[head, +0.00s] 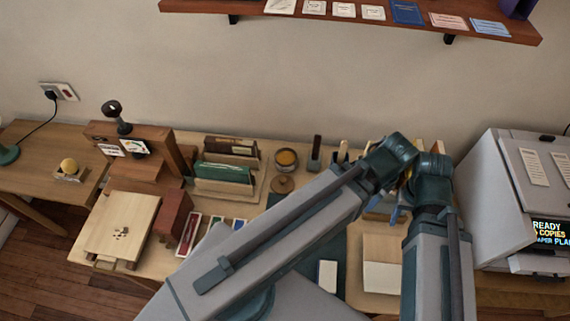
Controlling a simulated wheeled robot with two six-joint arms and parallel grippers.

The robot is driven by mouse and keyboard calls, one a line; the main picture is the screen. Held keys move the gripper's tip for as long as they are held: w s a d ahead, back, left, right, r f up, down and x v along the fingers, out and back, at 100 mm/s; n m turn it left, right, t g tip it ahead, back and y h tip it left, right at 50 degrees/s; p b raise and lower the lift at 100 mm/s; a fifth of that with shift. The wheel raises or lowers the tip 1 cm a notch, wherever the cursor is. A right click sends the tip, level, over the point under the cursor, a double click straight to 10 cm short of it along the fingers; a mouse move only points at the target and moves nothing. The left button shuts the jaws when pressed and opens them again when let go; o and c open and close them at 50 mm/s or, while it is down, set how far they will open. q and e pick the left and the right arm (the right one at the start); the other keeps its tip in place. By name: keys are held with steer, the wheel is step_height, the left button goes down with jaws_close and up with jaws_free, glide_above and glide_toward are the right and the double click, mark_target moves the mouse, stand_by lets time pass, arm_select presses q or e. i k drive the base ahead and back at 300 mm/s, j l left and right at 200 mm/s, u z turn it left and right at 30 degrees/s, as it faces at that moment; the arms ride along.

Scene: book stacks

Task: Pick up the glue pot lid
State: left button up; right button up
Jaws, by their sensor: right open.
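A small round wooden lid with a knob (283,184) lies on the workbench, a little in front of the glue pot. The round glue pot (286,160) stands open with amber contents showing. I see no fingers of the right gripper. My left gripper is not seen.
Left of the lid is a rack with green and brown pieces (224,172). A wooden press (135,150) stands further left. A grey copier (510,190) is at the right. Dark upright holders (315,155) stand right of the pot. A shelf (350,17) hangs above.

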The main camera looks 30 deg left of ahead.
mark_target(281, 184)
steer(key=k+j+z, duration=0.15)
steer(key=k+j, duration=0.25)
steer(key=j, duration=0.2)
steer(key=k+j+z, duration=0.15)
steer(key=k+j, duration=0.25)
steer(key=j, duration=0.15)
